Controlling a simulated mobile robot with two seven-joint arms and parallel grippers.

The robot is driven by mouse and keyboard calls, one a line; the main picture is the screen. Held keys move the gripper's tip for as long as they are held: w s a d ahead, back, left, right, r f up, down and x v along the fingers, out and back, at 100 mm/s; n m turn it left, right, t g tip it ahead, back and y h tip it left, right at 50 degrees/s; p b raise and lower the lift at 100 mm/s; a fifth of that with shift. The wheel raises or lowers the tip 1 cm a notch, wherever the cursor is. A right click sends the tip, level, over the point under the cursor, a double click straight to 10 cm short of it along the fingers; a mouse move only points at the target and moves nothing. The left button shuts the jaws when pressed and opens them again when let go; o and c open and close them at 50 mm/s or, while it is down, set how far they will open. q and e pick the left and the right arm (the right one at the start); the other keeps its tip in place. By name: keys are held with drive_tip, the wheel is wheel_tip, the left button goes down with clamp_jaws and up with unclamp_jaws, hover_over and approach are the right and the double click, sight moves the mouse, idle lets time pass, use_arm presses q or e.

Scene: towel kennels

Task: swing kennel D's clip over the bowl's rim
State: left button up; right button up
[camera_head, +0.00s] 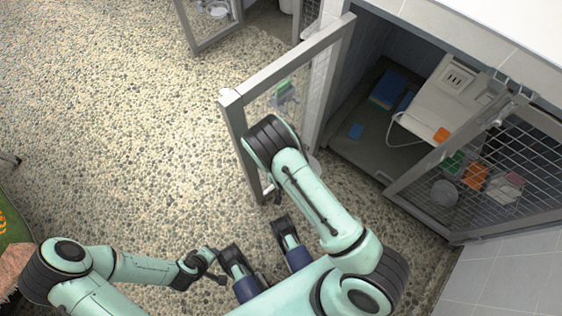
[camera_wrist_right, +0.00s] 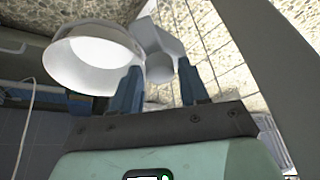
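In the right wrist view, a pale bowl (camera_wrist_right: 92,62) with a bright inside sits at upper left. A grey-white piece (camera_wrist_right: 156,62), perhaps the clip, is beside the bowl's right edge; I cannot tell whether it touches the rim. My right gripper (camera_wrist_right: 158,72) has its blue fingers apart, the left one by the bowl, the grey-white piece showing between and beyond them. In the head view, my right arm reaches to the open kennel door (camera_head: 236,118); its hand and the bowl are not clear there. My left gripper (camera_head: 207,266) is low over the pebbled floor, away from the door, its fingers too small to read.
The kennel at right holds a blue item (camera_head: 388,88) and a white panel (camera_head: 440,92). A mesh door (camera_head: 510,165) stands to its right, with orange and grey things behind. Another open door (camera_head: 208,42) is at the top.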

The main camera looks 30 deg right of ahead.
drive_tip(key=c, duration=0.6)
